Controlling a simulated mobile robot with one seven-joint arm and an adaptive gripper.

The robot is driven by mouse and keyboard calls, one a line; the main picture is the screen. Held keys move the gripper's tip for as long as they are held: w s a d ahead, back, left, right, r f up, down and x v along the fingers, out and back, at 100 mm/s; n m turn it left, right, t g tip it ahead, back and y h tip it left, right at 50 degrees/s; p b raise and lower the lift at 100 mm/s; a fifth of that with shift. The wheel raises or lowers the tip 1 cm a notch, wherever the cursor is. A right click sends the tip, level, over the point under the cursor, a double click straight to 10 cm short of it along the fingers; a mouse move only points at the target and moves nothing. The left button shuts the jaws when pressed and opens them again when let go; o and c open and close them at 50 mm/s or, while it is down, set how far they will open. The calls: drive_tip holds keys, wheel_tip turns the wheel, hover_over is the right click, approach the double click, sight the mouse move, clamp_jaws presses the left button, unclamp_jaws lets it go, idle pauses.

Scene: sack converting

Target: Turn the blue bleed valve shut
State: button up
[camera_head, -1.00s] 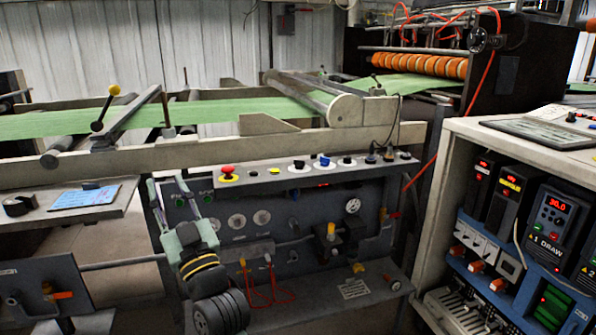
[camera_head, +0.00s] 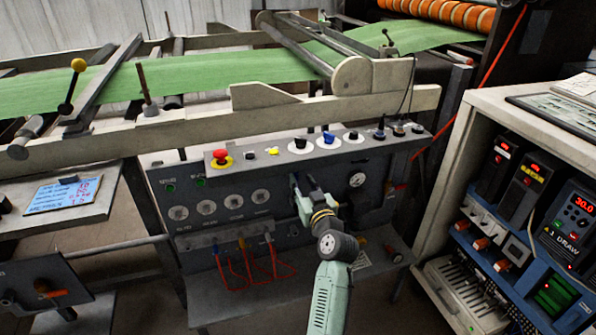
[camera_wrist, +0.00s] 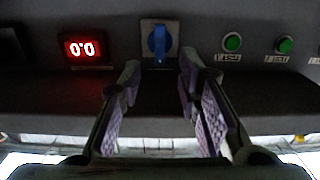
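In the wrist view a blue knob (camera_wrist: 159,42) on a pale square plate sits on the dark panel, beyond the gap between my fingertips. My gripper (camera_wrist: 158,72) is open and empty, its purple-padded fingers apart and not touching the knob. In the head view my gripper (camera_head: 305,187) is at the console's front panel, below the sloped top strip. Another view of blue is a knob (camera_head: 328,138) on that strip, above my gripper. I cannot tell whether both views show the same knob; my gripper and arm hide part of the front panel.
A red display (camera_wrist: 82,48) and green buttons (camera_wrist: 232,43) flank the knob in the wrist view. A red mushroom button (camera_head: 220,155) stands on the strip. Red hoses (camera_head: 245,265) hang at the panel's lower left. A white cabinet (camera_head: 480,110) stands to the right.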

drive_tip(key=shift+p+x, duration=0.3)
drive_tip(key=shift+x, duration=2)
clamp_jaws()
